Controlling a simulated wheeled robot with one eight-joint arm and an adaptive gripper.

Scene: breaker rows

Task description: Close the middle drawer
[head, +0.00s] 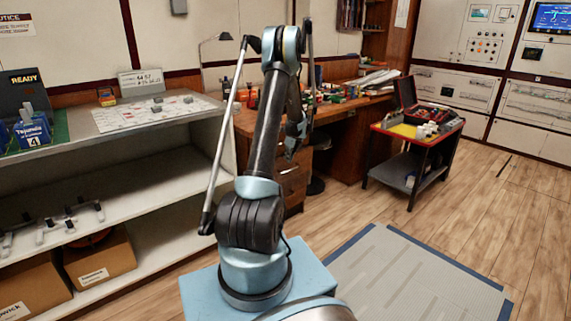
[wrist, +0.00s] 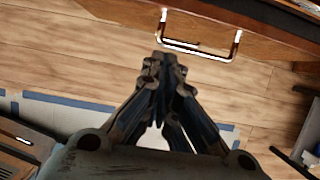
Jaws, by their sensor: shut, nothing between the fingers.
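A wooden desk (head: 345,108) stands beyond my arm in the head view. Its stack of drawers (head: 294,185) shows just right of my arm and is partly hidden by it. I cannot tell there which drawer is the middle one or how far any is pulled out. In the wrist view, a wooden drawer front (wrist: 262,43) with a bright U-shaped handle (wrist: 200,52) crosses the top. My gripper (wrist: 166,58) is shut and empty, with its fingertips close below the handle's left end in the picture. I cannot tell whether they touch it.
A shelf unit (head: 150,145) with boxes stands at left. A tool cart (head: 414,160) stands further right. The wooden floor (head: 470,215) is clear around the grey mat (head: 410,275).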

